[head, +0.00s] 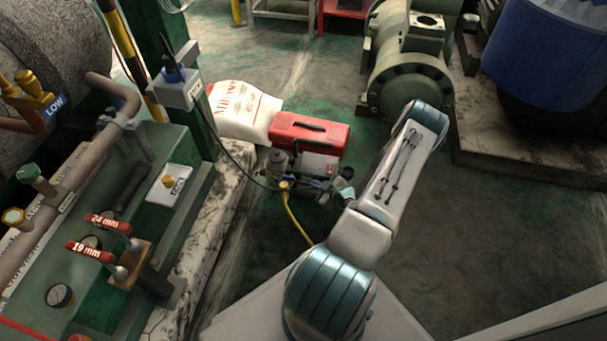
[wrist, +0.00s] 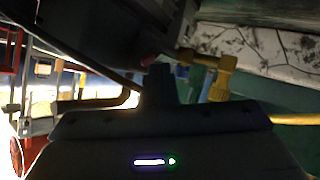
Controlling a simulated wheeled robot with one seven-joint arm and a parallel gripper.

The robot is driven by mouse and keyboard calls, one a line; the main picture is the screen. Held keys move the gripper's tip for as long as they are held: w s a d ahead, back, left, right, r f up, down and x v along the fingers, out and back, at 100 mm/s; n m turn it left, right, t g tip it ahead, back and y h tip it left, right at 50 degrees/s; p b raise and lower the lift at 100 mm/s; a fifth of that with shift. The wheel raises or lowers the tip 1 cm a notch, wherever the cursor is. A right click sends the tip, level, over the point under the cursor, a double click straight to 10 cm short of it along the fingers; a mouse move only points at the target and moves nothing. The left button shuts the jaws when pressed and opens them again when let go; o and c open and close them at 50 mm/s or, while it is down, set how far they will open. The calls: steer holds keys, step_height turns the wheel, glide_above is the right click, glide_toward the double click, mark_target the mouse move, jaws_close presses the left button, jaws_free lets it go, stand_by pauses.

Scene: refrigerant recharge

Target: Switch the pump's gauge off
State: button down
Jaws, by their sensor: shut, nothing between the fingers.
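The pump (head: 318,165) stands on the floor in the middle of the head view, with a red top (head: 308,132) and a black handle. Small fittings sit at its front, with a yellow one (head: 285,185) at the left where a yellow hose begins. I cannot clearly make out the gauge or its switch. My gripper (wrist: 160,78) is shut and empty; it is a dark shape in the wrist view, close to a brass fitting (wrist: 218,63). I cannot tell if it touches anything. In the head view my arm largely hides it at the pump's front right.
A white sack (head: 242,112) lies behind the pump. A green bench (head: 120,200) with red-tagged wrenches (head: 100,222) stands left. A green machine (head: 410,75) and a blue drum (head: 550,50) on a pallet stand at the back right. Floor right of my arm is clear.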

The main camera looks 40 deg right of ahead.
steer(key=shift+w+d, duration=0.1)
stand_by(0.3)
steer(key=shift+s+a+r+p, duration=0.3)
steer(key=shift+s+a+p, duration=0.1)
steer(key=shift+p, duration=0.1)
steer(key=shift+s+a+r+p, duration=1.55)
steer(key=shift+a+r+p, duration=0.25)
steer(key=shift+p, duration=0.5)
